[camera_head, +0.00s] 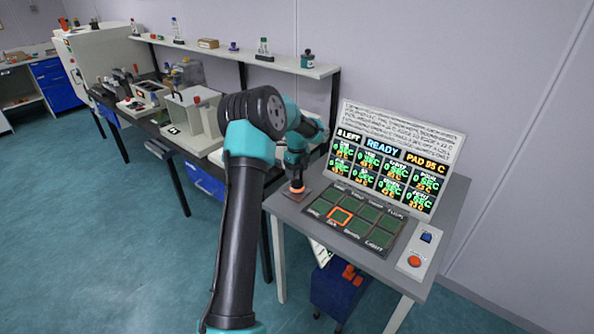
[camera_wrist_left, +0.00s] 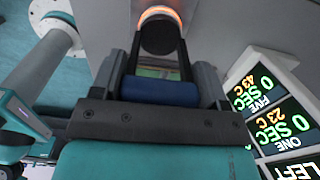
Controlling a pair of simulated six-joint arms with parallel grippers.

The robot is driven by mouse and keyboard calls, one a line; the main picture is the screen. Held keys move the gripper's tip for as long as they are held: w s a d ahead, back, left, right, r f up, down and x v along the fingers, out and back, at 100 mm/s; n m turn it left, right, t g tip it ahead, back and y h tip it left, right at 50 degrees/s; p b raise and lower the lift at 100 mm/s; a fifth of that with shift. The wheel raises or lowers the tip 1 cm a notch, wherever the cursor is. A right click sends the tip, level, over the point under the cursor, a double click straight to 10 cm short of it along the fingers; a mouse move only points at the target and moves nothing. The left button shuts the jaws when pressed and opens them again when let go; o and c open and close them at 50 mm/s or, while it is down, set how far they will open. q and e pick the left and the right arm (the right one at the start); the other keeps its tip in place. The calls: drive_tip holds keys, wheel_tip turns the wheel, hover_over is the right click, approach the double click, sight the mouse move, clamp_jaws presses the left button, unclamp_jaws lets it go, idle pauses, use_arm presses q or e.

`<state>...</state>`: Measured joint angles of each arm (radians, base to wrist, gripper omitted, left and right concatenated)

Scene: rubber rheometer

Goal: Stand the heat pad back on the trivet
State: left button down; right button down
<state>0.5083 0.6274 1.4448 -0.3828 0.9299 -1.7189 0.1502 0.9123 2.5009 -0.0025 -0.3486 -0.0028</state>
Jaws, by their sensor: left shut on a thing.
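The heat pad shows in the head view as a small dark piece with a glowing orange ring (camera_head: 297,189) at its lower end, roughly upright. In the left wrist view it is a black round body (camera_wrist_left: 158,38) with an orange glowing rim. My left gripper (camera_head: 296,170) is shut on the heat pad from above. A small brown plate, apparently the trivet (camera_head: 304,195), lies under the pad at the table's left corner. The pad is over or on it; I cannot tell whether they touch. My right gripper is not in view.
A dark panel (camera_head: 357,218) with green squares, one outlined orange, lies right of the trivet. A display (camera_head: 385,165) reading READY stands behind it. A red button box (camera_head: 415,260) is at the right. A bench with equipment stands at the left.

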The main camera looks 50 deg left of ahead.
use_arm(q)
drive_tip(key=shift+f, duration=0.6)
idle(1.1)
drive_tip(key=shift+c, duration=0.2)
unclamp_jaws()
drive_tip(key=shift+f, duration=0.1)
wheel_tip(320, 180, up, 18)
drive_tip(key=shift+f, duration=0.2)
idle(1.0)
